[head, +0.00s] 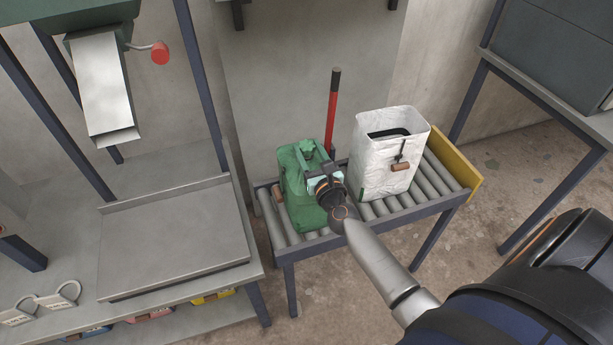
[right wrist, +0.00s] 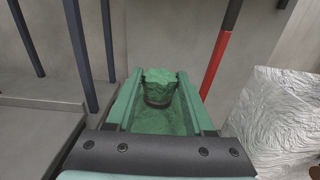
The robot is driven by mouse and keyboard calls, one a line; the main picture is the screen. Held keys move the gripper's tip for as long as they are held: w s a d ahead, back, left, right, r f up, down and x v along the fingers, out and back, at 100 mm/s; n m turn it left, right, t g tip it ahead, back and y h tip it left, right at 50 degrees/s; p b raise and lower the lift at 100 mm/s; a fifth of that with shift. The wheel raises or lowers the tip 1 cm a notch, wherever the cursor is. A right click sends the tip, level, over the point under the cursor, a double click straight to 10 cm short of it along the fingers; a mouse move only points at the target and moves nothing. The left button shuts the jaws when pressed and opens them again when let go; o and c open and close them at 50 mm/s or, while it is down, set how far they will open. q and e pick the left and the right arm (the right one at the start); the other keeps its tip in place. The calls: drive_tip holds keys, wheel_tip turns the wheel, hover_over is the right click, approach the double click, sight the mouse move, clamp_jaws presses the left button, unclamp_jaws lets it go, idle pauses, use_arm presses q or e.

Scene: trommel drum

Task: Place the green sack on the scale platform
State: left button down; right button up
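The green sack (head: 298,205) stands on a roller conveyor, its tied neck at the top and a brown wooden handle on its left side. My right gripper (head: 325,185) is at the right side of the sack, close against it, and hides part of that side. In the right wrist view the sack's neck (right wrist: 160,88), with a dark band, is straight ahead past the gripper's dark palm. Whether the fingers are closed on the sack's right side is hidden. A flat grey plate, seemingly the scale platform (head: 170,245), lies on the table at the left. My left gripper is out of view.
A white open-topped sack (head: 370,165) stands on the conveyor (head: 278,228) just right of the green one. A red post (head: 332,115) rises behind them. A metal spout (head: 102,85) and frame posts (head: 205,85) stand above the plate, whose top is clear.

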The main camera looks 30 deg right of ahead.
clamp_jaws()
idle(0.9)
drive_tip(key=shift+r, duration=0.15)
